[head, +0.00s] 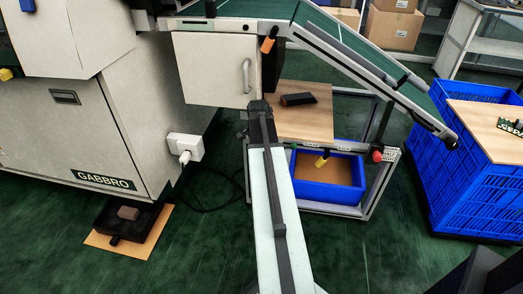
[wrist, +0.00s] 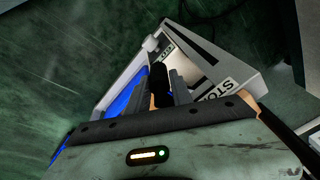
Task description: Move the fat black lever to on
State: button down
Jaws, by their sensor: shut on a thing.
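A fat black lever (wrist: 160,82) stands between the fingers of my gripper (wrist: 161,78) in the wrist view. The gripper is shut on it. The lever is over a pale panel on the cart frame, with one label (wrist: 215,89) starting "STO" to its right and a smaller label (wrist: 167,53) beyond its tip. I cannot read the smaller label surely. In the head view my arm reaches to the left end of the cart (head: 327,208) and hides the lever and the fingertips. I cannot tell the lever's exact setting.
The cart carries a wooden board with a black object (head: 298,99), a blue bin (head: 328,192), a yellow-tipped lever (head: 322,161) and a red knob (head: 377,156). A white cabinet (head: 215,70) stands behind left. A blue crate (head: 475,175) stands right.

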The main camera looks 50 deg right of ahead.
jog(key=g+h+b, duration=0.2)
jog(key=g, duration=0.1)
jog(key=shift+s+d+f+n, duration=0.1)
jog(key=shift+d+f+n, duration=0.1)
jog(key=shift+n, duration=0.1)
jog(key=shift+s+r+g+h+b, duration=0.15)
jog(key=shift+g+h+b, duration=0.45)
jog(key=shift+g, duration=0.3)
jog(key=shift+d+r+g, duration=0.1)
jog(key=shift+g, duration=0.2)
jog(key=c, duration=1.2)
grip_release()
jog(key=shift+o, duration=0.2)
jog(key=shift+s, duration=0.15)
jog(key=shift+r, duration=0.15)
